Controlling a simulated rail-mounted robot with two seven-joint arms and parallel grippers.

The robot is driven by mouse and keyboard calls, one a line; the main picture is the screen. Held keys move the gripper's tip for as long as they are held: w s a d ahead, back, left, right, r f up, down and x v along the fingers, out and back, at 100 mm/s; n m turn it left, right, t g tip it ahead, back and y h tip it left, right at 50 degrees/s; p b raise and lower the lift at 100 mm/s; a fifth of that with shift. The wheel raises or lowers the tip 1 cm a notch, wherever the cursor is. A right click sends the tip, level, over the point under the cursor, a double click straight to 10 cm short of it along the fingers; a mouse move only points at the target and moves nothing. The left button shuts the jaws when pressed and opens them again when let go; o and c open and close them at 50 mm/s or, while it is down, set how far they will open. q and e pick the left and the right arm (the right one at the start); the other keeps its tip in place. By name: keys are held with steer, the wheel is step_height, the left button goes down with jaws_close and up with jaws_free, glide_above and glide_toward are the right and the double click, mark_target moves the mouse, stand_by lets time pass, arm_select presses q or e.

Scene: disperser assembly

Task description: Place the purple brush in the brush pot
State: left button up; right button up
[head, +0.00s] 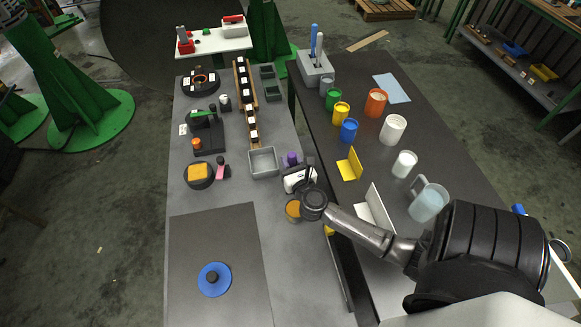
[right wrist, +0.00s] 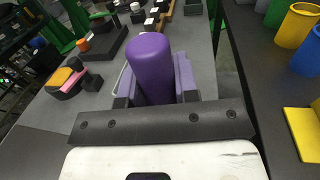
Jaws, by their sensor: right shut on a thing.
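The purple brush (right wrist: 152,65) shows as a thick purple cylinder standing up between the fingers of my right gripper (right wrist: 155,88), which is shut on it. In the head view only a small purple part of the brush (head: 291,157) shows beyond the white body of my right gripper (head: 291,166). The brush's lower end is hidden by the gripper. A round orange-brown pot (head: 292,210) stands on the left bench just in front of the gripper, partly covered by my wrist. I cannot tell which container is the brush pot. My left gripper is not in view.
A grey open tray (head: 263,162) lies just left of the gripper. An orange block on a round black base (head: 198,173) and a pink-topped item (head: 220,168) stand farther left. Coloured pots, including a blue one (head: 349,130), stand on the right bench. The dark mat (head: 215,235) is mostly clear.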

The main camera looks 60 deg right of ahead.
step_height(320, 180, down, 2)
steer(key=shift+f, duration=0.1)
steer(key=shift+f+b, duration=0.15)
steer(key=shift+b, duration=0.2)
steer(key=shift+f, duration=0.15)
steer(key=o, duration=1)
